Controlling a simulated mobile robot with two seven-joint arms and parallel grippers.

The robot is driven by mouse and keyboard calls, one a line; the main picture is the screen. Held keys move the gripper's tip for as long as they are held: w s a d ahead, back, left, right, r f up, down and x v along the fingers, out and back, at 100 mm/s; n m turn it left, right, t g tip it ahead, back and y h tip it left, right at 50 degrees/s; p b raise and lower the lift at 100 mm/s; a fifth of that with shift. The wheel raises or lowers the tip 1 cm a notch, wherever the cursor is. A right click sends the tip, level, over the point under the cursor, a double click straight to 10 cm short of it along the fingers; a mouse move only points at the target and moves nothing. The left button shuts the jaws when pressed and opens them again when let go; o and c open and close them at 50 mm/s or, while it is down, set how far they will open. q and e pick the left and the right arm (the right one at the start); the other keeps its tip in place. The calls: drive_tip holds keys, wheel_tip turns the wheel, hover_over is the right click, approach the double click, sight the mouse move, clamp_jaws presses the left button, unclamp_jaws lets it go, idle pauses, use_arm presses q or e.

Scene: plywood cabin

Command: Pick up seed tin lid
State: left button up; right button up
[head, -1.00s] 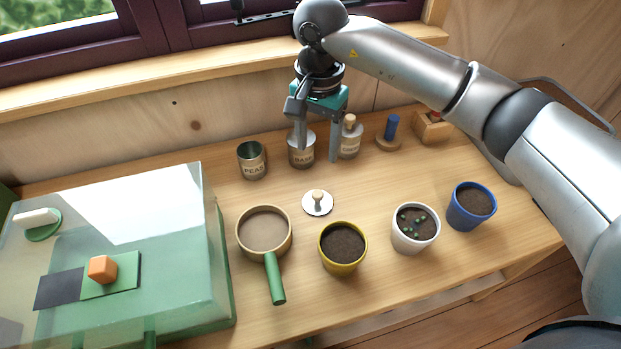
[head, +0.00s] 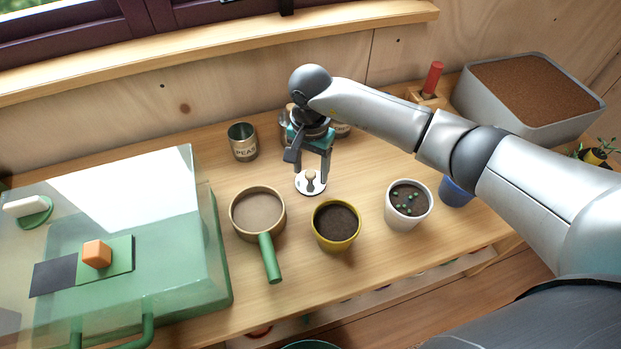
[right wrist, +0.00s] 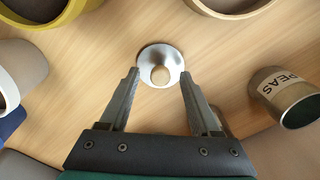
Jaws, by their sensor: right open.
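The seed tin lid (head: 310,184) is a round metal disc with a small wooden knob. It lies flat on the table between the tins and the pots. In the right wrist view the lid (right wrist: 160,62) sits just beyond and between the fingertips. My right gripper (head: 311,176) is open and empty, pointing down above the lid and partly covering it in the head view. In the right wrist view the gripper (right wrist: 160,78) has its fingers apart on either side of the knob. I cannot tell whether they touch the lid. My left gripper is not in view.
An open PEAS tin (head: 242,142) stands left of my gripper. A handled sieve (head: 276,258), yellow pot (head: 336,225), white pot (head: 408,204) and blue pot (head: 457,191) stand in front. A green glazed case (head: 180,285) fills the left. Other tins behind my gripper are mostly hidden.

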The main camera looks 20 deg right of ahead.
drive_tip(key=shift+f, duration=0.85)
drive_tip(key=shift+c, duration=0.2)
clamp_jaws()
